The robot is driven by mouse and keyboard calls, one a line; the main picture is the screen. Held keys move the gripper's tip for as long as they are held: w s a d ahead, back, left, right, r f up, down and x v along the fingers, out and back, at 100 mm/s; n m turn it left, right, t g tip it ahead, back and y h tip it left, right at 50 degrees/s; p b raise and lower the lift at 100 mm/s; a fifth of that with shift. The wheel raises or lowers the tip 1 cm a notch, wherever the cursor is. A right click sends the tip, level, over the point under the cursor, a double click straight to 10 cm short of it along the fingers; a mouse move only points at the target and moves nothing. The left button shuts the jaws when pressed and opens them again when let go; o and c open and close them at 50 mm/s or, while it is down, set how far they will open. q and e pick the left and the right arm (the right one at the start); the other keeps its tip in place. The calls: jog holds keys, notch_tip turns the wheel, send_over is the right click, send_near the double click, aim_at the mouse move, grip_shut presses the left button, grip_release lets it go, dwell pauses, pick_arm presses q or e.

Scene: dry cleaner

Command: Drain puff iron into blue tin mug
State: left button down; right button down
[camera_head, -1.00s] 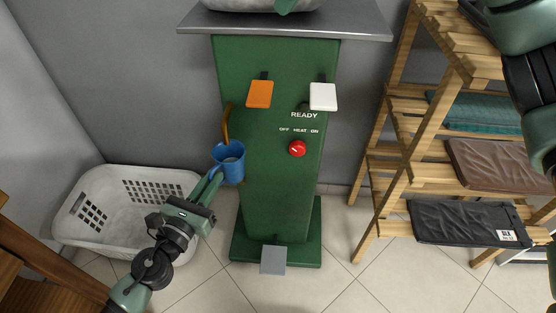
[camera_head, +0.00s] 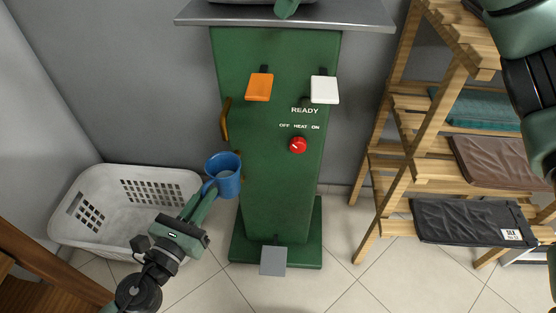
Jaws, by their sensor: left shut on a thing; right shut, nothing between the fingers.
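The blue tin mug (camera_head: 227,185) is upright at the left side of the green puff iron stand (camera_head: 280,190). My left gripper (camera_head: 207,192) is shut on the mug at its lower left side. A paler surface shows inside the mug; I cannot tell whether it is liquid. A brass drain pipe or lever (camera_head: 225,120) is on the left side of the stand, above the mug and apart from it. The puff iron's top is mostly cut off by the upper edge. My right arm shows at the right edge; its gripper is not visible.
The stand has an orange pedal (camera_head: 259,88), a white pedal (camera_head: 324,90), a red knob (camera_head: 298,145) and a grey foot pedal (camera_head: 273,261). A white laundry basket (camera_head: 130,210) is at left. A wooden rack (camera_head: 400,190) with folded garments is at right.

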pick_arm(q)
jog(key=s+b, duration=0.2)
jog(key=s, duration=0.1)
jog(key=s+b, duration=0.1)
jog(key=s, duration=0.1)
jog(key=shift+s+f, duration=0.1)
jog(key=shift+f, duration=0.15)
dwell(0.7)
